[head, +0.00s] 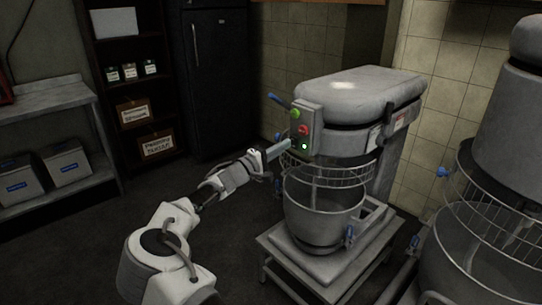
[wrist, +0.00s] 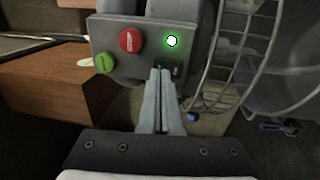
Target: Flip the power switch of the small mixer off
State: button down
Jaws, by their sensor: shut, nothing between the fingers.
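The small mixer (head: 358,92) is grey and stands on a low metal table, with its bowl (head: 322,214) and wire guard below the head. Its control panel (head: 309,128) faces my arm. In the wrist view the panel (wrist: 115,58) carries a green button (wrist: 105,63), a red button (wrist: 131,40) and a lit green lamp (wrist: 171,41). A small dark power switch (wrist: 177,70) sits under the lamp, partly hidden by my fingertips. My gripper (wrist: 164,73) is shut and empty, its tips at the panel's lower edge by the switch. I cannot tell whether they touch it. The gripper also shows in the head view (head: 290,144).
A larger mixer (head: 505,110) with its own guard and bowl stands close on the right. A dark fridge (head: 216,85) and a shelf with boxes (head: 135,112) stand at the back left. A metal rack (head: 50,100) is at the left. The floor between is clear.

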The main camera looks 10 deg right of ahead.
jog(key=shift+w+d+r, duration=0.1)
jog(key=shift+w+d, duration=0.35)
jog(key=shift+d, duration=0.1)
jog(key=shift+r, duration=0.1)
